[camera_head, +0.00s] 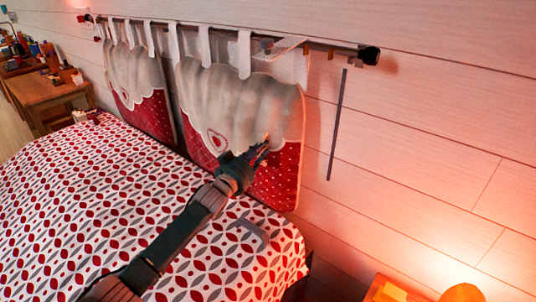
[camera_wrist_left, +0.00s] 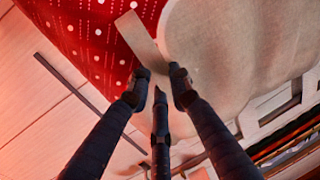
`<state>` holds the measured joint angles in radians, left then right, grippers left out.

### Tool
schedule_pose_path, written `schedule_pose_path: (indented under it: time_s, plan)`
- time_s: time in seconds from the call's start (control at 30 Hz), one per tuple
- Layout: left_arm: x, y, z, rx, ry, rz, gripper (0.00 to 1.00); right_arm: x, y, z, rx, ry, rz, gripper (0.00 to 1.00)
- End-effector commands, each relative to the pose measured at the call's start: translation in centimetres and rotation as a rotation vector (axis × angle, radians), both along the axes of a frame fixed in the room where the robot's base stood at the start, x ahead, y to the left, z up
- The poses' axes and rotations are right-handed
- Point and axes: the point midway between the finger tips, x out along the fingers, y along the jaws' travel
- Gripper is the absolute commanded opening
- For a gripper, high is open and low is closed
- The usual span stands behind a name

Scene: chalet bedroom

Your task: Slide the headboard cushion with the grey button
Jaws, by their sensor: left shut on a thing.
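Two headboard cushions hang by pale fabric loops from a dark rod (camera_head: 330,49) on the wall. The nearer cushion (camera_head: 228,92) has a pale scalloped top, a heart patch and a red dotted lower part. The farther cushion (camera_head: 132,72) looks alike. My left gripper (camera_head: 263,148) is at the front of the nearer cushion, right of its heart. In the left wrist view, the left gripper (camera_wrist_left: 158,84) is closed around the lower end of a beige strip (camera_wrist_left: 140,38) lying against the cushion (camera_wrist_left: 215,50). I cannot make out a grey button. My right gripper is not in view.
The bed (camera_head: 95,190) with its red and grey patterned cover fills the left and front. A grey angled piece (camera_head: 250,232) shows over its right part. A dark vertical strip (camera_head: 338,125) is on the wall. A lit lamp (camera_head: 465,293) stands at lower right.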

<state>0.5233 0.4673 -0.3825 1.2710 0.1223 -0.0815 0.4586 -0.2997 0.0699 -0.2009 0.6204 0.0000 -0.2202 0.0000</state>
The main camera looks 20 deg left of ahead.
Motion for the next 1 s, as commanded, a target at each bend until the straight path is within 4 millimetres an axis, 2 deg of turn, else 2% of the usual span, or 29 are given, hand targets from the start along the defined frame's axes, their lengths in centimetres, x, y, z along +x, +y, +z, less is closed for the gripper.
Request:
schedule_pose_path:
  time_s: [0.23,0.27,0.33,0.37,0.63,0.77,0.87,1.0]
  plan:
    - [0.0,-0.1,-0.1,0.001,0.003,-0.001,0.00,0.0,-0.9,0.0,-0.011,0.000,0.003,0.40]
    - [0.0,-0.1,-0.1,0.001,0.003,-0.001,0.23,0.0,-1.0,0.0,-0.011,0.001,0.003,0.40]
    - [0.0,-0.1,-0.1,0.001,0.003,-0.001,0.37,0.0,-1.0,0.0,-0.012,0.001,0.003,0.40]
    - [0.0,-0.1,-0.1,0.001,0.003,-0.001,0.39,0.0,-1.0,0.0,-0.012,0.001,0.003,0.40]
    - [-0.1,-0.1,-0.1,0.001,0.003,-0.001,0.39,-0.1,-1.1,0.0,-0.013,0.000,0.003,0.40]
    - [-0.7,0.0,-0.2,0.002,0.004,-0.001,0.39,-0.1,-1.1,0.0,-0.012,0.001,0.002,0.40]
    - [-2.0,0.2,-0.3,0.001,0.004,-0.002,0.39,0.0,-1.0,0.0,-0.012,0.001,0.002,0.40]
    - [-4.7,0.6,-0.3,0.002,0.005,-0.001,0.39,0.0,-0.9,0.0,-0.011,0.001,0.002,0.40]
